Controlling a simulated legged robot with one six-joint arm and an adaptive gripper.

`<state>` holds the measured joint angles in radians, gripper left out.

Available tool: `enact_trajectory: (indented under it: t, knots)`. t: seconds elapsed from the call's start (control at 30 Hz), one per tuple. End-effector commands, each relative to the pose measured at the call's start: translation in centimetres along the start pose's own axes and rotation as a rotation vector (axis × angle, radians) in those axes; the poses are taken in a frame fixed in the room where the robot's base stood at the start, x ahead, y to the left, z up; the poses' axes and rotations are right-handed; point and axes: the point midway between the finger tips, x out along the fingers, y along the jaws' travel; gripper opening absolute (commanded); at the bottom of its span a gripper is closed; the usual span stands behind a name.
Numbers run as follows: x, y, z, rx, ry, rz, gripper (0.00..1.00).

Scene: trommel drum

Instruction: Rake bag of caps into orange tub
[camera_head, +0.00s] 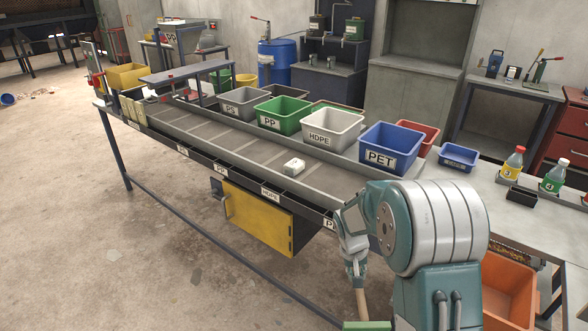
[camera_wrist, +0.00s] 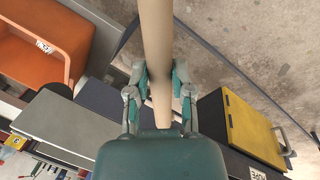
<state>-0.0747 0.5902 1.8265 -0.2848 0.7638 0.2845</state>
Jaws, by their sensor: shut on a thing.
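My gripper (camera_head: 354,250) is shut on a pale wooden handle (camera_head: 361,300), below and in front of the sorting table's near edge. A green piece (camera_head: 367,326) shows at the handle's lower end, cut off by the picture's bottom edge. In the wrist view my gripper's fingers (camera_wrist: 159,82) close on both sides of the handle (camera_wrist: 156,30), which runs up out of the picture. The orange tub (camera_head: 510,288) is at lower right, partly behind my arm; it also shows at upper left in the wrist view (camera_wrist: 35,65). I cannot make out a bag of caps.
The long conveyor table (camera_head: 230,150) carries a small white block (camera_head: 293,167). Behind it stand labelled bins, including a blue PET bin (camera_head: 391,148). A yellow box (camera_head: 258,222) hangs under the near edge. A bench with bottles (camera_head: 514,163) is at right. Floor at left is mostly clear.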

Motion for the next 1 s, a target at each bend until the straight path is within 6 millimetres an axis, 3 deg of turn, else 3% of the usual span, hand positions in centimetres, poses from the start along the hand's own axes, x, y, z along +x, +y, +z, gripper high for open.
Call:
enact_trajectory:
  t: [0.7, 1.0]
  knots:
    - [-6.1, 1.2, 0.0, 0.000, 0.003, 0.000, 0.00]
    - [-6.7, 1.3, 0.0, 0.000, 0.000, -0.001, 0.00]
